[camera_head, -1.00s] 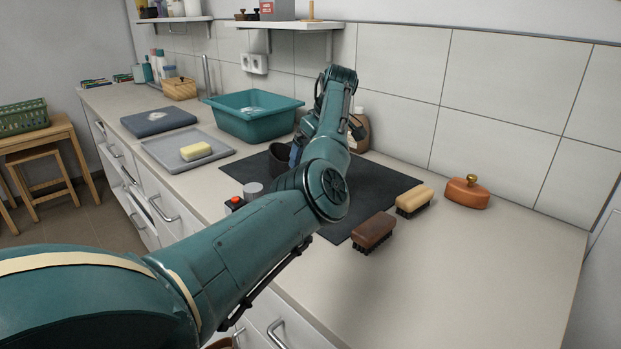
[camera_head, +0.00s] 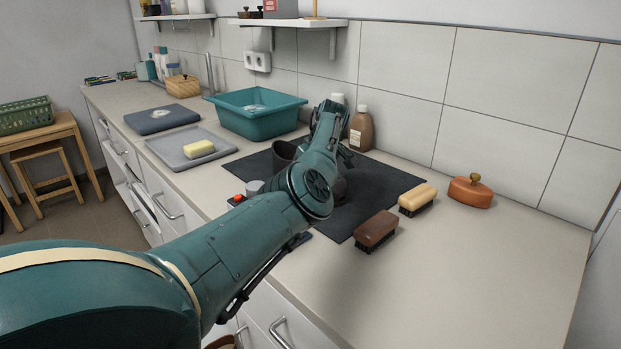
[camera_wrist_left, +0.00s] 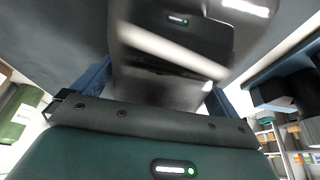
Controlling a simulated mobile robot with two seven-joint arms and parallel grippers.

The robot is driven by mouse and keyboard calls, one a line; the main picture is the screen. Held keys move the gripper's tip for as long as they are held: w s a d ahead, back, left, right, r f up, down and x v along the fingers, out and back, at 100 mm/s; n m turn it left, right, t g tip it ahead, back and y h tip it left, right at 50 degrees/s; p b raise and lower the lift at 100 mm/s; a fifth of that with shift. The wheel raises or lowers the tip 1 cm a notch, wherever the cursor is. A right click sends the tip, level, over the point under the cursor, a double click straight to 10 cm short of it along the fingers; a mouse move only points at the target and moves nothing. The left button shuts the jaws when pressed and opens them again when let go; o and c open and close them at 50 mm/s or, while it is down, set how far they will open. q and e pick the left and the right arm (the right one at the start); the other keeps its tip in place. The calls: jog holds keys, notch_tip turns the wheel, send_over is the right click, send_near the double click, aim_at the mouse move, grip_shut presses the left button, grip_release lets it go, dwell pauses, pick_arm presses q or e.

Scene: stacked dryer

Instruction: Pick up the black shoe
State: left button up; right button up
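The black shoe (camera_head: 283,153) is on the dark mat (camera_head: 385,184) on the counter; its dark upright opening shows left of my left forearm, and a dark part shows to the right. The arm hides the rest. In the left wrist view, a dark, glossy surface, probably the shoe (camera_wrist_left: 165,50), fills the middle at close range. The blue fingers of my left gripper (camera_wrist_left: 157,90) stand wide apart on either side of it; I cannot tell whether they touch it. In the head view the fingers are hidden behind my arm. My right gripper is not in view.
A brown brush (camera_head: 375,231), a light brush (camera_head: 417,199) and an orange-brown pot-like object (camera_head: 470,190) stand on the right. A brown bottle (camera_head: 361,130) stands behind the mat. A teal basin (camera_head: 256,113) and grey tray (camera_head: 172,155) are left. The front right counter is clear.

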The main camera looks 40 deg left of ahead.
pick_arm(q)
jog(key=c, duration=0.9)
jog(key=shift+r, duration=0.1)
jog(key=shift+c, duration=0.2)
